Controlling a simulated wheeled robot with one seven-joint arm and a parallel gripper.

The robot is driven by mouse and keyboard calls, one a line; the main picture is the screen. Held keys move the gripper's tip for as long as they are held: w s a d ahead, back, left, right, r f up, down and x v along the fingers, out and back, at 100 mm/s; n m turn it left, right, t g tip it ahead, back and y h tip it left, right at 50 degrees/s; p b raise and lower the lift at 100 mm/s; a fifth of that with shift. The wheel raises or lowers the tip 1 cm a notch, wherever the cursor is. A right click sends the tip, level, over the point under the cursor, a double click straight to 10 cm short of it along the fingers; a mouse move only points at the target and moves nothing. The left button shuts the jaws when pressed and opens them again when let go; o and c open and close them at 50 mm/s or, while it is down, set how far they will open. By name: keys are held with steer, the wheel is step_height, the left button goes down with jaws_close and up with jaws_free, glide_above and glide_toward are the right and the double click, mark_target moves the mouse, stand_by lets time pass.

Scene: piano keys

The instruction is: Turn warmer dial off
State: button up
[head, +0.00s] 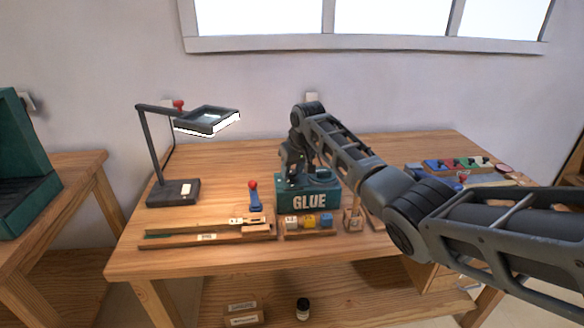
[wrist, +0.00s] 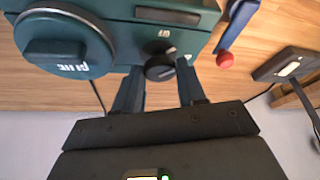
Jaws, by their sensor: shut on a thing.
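The glue warmer is a teal box (head: 292,198) marked GLUE on its front, standing on the workbench in the head view. In the wrist view its teal body (wrist: 120,22) fills the upper left, with a round lidded pot (wrist: 62,45). The black warmer dial (wrist: 160,69) is on the face towards my gripper, below small white lettering I cannot read surely. My gripper (wrist: 160,72) has one finger on each side of the dial and is shut on it. In the head view the dial and fingertips are hidden behind my arm and the box.
A black desk lamp (head: 172,192) stands at the bench's left. A blue tool with a red knob (head: 253,196) stands left of the warmer. A wooden rail (head: 205,236) and small coloured blocks (head: 309,221) line the front edge. A coloured-piece tray (head: 440,163) lies right.

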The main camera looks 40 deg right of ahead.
steer(key=n, duration=0.1)
steer(key=n+y+b, duration=0.1)
steer(key=n, duration=0.2)
steer(key=shift+d+f+n+y+b, duration=0.15)
steer(key=shift+d+n+y+b, duration=0.15)
steer(key=shift+y+b, duration=0.1)
steer(key=n+y+b, duration=0.1)
steer(key=n+b, duration=0.1)
steer(key=n, duration=0.1)
steer(key=shift+d+n+y+b, duration=0.1)
steer(key=shift+n+y+b, duration=0.3)
steer(key=shift+n+b, duration=0.55)
steer(key=shift+w+r, duration=0.1)
steer(key=shift+r, duration=0.1)
steer(key=o, duration=1)
steer(key=shift+g, duration=0.3)
steer(key=shift+o, duration=0.2)
steer(key=v, duration=0.7)
steer(key=shift+r, duration=0.3)
